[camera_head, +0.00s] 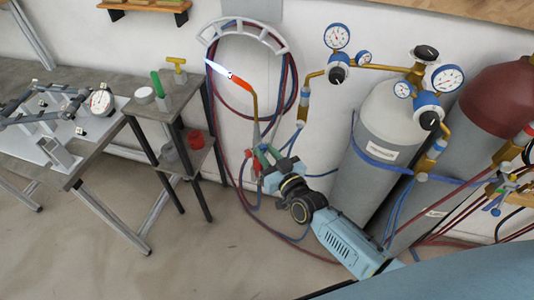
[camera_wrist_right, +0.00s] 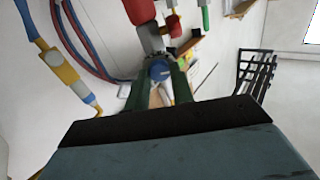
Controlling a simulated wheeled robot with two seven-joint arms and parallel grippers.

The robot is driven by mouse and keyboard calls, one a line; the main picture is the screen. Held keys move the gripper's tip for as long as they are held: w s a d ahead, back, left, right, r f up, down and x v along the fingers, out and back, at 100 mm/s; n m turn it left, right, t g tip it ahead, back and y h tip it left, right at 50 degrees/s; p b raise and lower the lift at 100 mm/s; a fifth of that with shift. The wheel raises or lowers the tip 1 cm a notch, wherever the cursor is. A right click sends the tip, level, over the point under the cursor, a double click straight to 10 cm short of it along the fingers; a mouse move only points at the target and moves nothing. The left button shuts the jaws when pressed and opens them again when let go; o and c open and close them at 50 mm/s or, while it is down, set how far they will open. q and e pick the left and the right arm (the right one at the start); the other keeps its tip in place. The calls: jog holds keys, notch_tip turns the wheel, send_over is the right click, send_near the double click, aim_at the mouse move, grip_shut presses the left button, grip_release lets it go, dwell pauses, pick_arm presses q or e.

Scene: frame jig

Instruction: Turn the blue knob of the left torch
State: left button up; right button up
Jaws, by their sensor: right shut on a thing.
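The left torch (camera_head: 255,110) hangs by the wall, with a brass neck, an orange-red tip and a pale blue-white flame at its end. Its lower body is partly hidden by my right gripper (camera_head: 268,160). In the right wrist view, the blue knob (camera_wrist_right: 159,70) sits between the green fingers of my right gripper (camera_wrist_right: 159,84), which are shut on it. The knob's turn angle cannot be told. My left gripper is in neither view.
Gas cylinders (camera_head: 392,125) with gauges stand right of my arm. Another torch (camera_head: 507,184) with hoses is at far right. Red and blue hoses (camera_head: 292,85) loop on a wall holder. A small stand (camera_head: 150,113) and a workbench (camera_head: 108,130) are at left.

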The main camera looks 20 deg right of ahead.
jog(key=m, duration=0.4)
jog(key=o, duration=1)
jog(key=v, duration=1.3)
jog(key=shift+s+d+f, duration=0.1)
jog(key=shift+s+f, duration=0.05)
jog(key=shift+s, duration=0.05)
